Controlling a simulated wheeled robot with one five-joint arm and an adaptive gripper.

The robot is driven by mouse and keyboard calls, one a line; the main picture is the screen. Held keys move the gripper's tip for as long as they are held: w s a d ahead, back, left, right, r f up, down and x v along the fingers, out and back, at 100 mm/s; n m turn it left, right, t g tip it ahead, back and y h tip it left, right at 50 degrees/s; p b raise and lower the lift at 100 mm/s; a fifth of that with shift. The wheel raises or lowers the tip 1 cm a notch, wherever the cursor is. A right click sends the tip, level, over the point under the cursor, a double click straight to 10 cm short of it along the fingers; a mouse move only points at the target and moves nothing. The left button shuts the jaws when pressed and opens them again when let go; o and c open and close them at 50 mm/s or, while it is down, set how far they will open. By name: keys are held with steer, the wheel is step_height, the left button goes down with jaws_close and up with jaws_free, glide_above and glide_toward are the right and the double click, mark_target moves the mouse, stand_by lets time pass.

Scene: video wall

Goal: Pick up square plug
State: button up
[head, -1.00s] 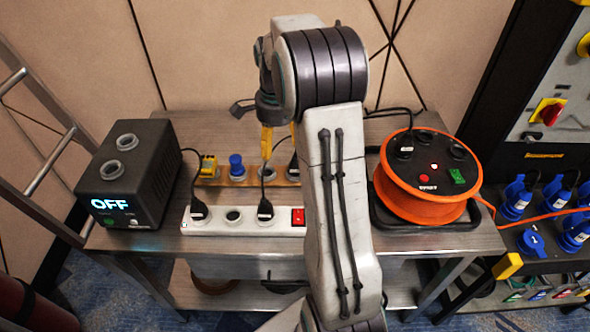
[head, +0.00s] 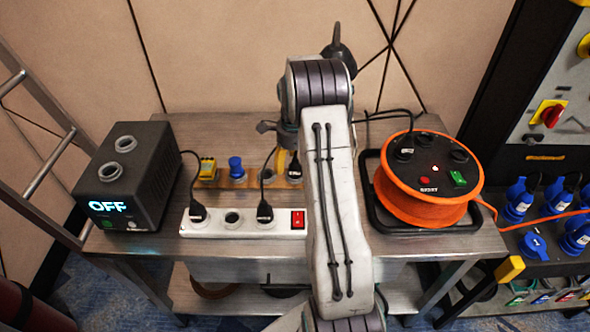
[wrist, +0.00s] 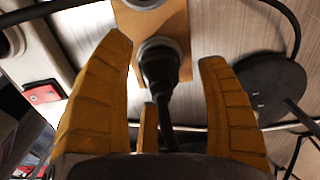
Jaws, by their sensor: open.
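A wooden strip (head: 222,182) on the bench holds a yellow square-looking plug (head: 208,168), a blue round plug (head: 236,167) and, at its right end, a black plug (head: 294,168). In the wrist view, a black plug (wrist: 160,68) with a cable stands in a grey ring on the strip. My gripper (wrist: 165,52) is open, its yellow fingers on either side of this plug with visible gaps. In the head view, one yellow finger shows beside the arm; the rest is hidden. I cannot tell for sure which plug is the square one.
A white power strip (head: 215,228) with black plugs and a red switch lies in front. A black OFF box (head: 120,190) stands left, an orange cable reel (head: 425,205) right. A dark round disc (wrist: 270,88) and cables lie near my right finger.

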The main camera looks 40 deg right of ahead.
steer(key=shift+f, duration=1.25)
steer(key=c, duration=1.4)
